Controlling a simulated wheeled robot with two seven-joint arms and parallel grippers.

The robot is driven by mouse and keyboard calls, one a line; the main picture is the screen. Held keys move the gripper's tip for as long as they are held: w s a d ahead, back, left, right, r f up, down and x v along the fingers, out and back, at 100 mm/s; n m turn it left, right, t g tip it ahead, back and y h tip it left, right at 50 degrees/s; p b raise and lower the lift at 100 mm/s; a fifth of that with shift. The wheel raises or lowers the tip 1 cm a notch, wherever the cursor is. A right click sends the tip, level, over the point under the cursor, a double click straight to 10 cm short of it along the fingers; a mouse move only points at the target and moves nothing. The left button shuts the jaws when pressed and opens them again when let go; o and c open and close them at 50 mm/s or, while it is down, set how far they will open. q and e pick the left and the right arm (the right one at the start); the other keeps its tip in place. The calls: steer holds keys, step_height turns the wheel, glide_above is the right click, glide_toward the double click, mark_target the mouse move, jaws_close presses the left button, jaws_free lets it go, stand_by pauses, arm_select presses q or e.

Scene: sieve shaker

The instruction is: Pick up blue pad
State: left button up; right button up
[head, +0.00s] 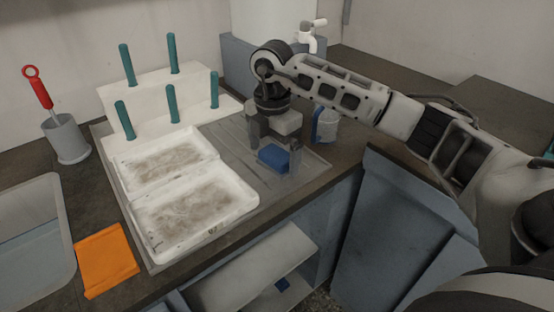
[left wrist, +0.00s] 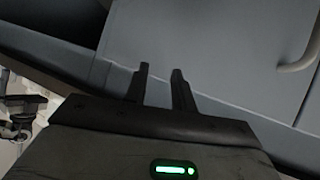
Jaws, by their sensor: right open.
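The blue pad (head: 274,157) lies on the grey drain mat at the right side of the counter. My right gripper (head: 274,150) points down over it, open, with one finger behind and left of the pad and the other at its right. I cannot tell whether the fingers touch the pad. My left gripper (left wrist: 160,88) shows in the left wrist view with its two fingers apart and nothing between them, in front of grey-blue cabinet fronts.
Two soiled white trays (head: 246,207) lie left of the pad. A white rack (head: 160,80) with teal pegs stands behind them. A white-and-blue container (head: 326,126) stands right of the gripper.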

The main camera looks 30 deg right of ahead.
step_height(320, 180, down, 2)
steer(key=shift+c, duration=0.3)
steer(key=c, duration=1)
steer(key=shift+o, duration=0.2)
steer(key=shift+r, duration=0.15)
